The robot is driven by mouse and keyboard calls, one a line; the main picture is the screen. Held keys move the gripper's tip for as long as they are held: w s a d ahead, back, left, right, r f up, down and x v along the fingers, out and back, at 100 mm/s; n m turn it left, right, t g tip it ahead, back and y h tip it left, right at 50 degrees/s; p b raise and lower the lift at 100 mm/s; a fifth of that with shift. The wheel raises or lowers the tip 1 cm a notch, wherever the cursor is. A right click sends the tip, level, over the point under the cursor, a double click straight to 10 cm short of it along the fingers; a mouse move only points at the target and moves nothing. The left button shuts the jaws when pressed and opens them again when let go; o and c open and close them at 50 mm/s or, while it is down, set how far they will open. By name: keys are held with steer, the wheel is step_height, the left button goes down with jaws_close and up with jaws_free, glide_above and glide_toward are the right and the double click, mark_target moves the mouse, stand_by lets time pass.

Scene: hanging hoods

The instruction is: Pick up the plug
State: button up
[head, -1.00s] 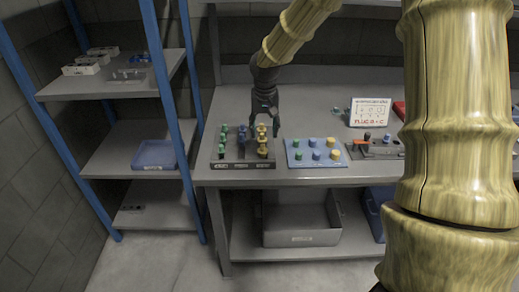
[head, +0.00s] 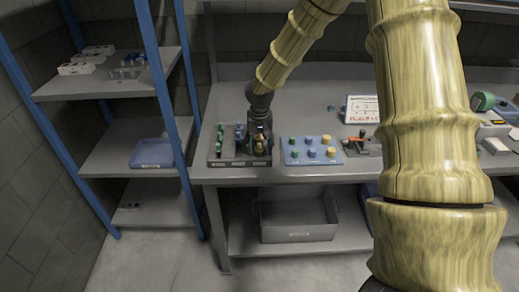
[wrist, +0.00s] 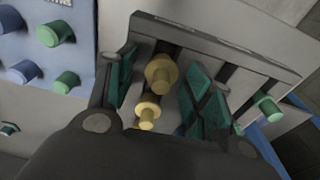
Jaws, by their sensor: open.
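A dark rack (head: 225,162) on the workbench holds rows of green plugs (head: 220,135), blue plugs (head: 239,137) and yellow plugs (head: 260,145). My gripper (head: 259,134) is low over the yellow row at the rack's right side. In the wrist view my gripper (wrist: 160,85) is open, with green-padded fingers on both sides of two yellow plugs, a larger one (wrist: 161,73) and a smaller-looking one (wrist: 148,113). I cannot tell whether a pad touches them. The blue row is mostly hidden behind a finger in the wrist view; a green plug (wrist: 267,107) shows at right.
A blue board (head: 287,161) with green, blue and yellow knobs lies right of the rack. A sign (head: 362,108) and a grey device with an orange part (head: 358,145) are farther right. A shelf with a blue tray (head: 152,153) stands left. A grey bin (head: 298,220) sits below.

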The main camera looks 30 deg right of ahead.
steer(key=c, duration=0.8)
steer(key=shift+c, duration=0.2)
